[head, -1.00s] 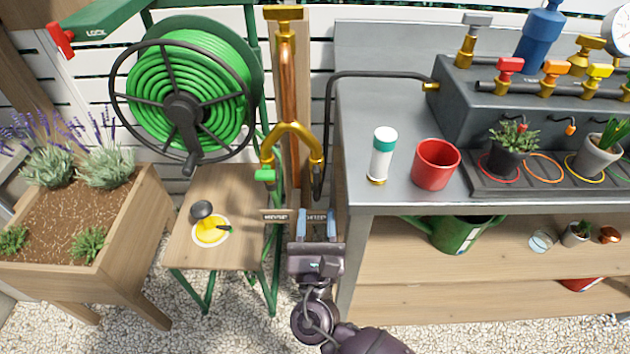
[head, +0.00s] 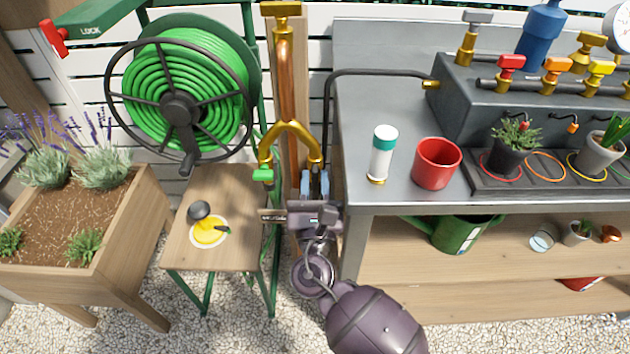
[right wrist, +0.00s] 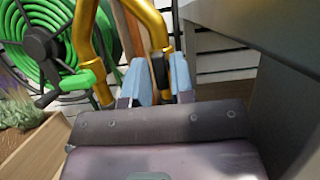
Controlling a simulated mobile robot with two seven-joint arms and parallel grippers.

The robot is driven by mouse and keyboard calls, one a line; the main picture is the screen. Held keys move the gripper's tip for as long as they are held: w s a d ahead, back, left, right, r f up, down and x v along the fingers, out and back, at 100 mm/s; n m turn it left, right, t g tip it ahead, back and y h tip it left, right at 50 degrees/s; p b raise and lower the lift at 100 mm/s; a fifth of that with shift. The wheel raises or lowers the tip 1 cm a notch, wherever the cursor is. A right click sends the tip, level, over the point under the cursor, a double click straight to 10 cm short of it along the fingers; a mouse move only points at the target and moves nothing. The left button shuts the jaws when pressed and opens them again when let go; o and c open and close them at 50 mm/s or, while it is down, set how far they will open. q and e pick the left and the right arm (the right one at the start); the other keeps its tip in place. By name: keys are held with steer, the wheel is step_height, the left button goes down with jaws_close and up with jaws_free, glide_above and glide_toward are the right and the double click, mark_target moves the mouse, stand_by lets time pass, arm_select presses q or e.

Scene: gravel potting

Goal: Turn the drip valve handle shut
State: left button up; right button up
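The brass Y-splitter (head: 289,135) hangs below the tap against the wooden post. Its left outlet has a green valve handle (head: 263,175). On its right outlet is a black drip valve handle (right wrist: 160,70), seen in the right wrist view; in the head view my gripper largely covers it. My right gripper (head: 314,183) is just below the right outlet, its blue fingers pointing up. In the right wrist view the fingers (right wrist: 160,78) stand apart, with the black handle showing in the gap between them. I cannot tell whether they touch it. My left gripper is not in view.
A hose reel (head: 180,105) and a small wooden table (head: 240,245) stand to the left. The metal bench (head: 358,150) is close on the right, with a white bottle (head: 382,155) and a red pot (head: 436,164). A label plate (head: 273,216) is beside my gripper.

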jaws_close()
steer(key=shift+f+m+h, duration=0.15)
steer(key=shift+m+h, duration=0.25)
steer(key=shift+m, duration=0.2)
steer(key=shift+m+b, duration=0.35)
steer(key=shift+m, duration=0.15)
steer(key=shift+o, duration=1.9)
jaws_free()
steer(key=v, duration=1)
steer(key=shift+s+p, duration=0.35)
steer(key=shift+p, duration=0.1)
steer(key=shift+a, duration=0.1)
